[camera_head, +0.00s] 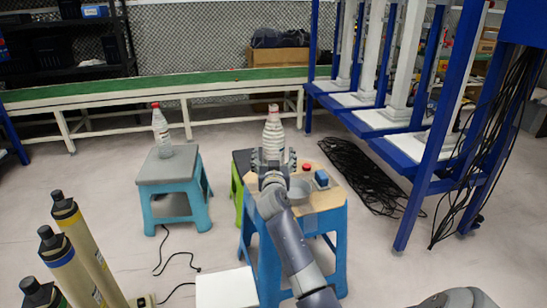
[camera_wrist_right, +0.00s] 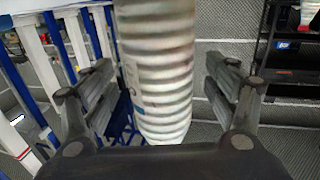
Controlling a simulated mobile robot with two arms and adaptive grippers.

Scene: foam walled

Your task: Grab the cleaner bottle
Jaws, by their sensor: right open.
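A pale, ribbed cleaner bottle (camera_head: 273,133) with a red cap stands upright on a blue stool with a tan top (camera_head: 325,197). My right gripper (camera_head: 273,160) is at the bottle's near side and hides its lower part in the head view. In the right wrist view the bottle (camera_wrist_right: 155,70) is between the two open fingers, with a gap on each side. A second similar bottle (camera_head: 160,131) with a red cap stands on a teal and grey stool (camera_head: 167,167) to the left. My left gripper is not in view.
Tan cylinders (camera_head: 82,245) stand at the lower left. Black cables (camera_head: 365,175) lie on the floor at right.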

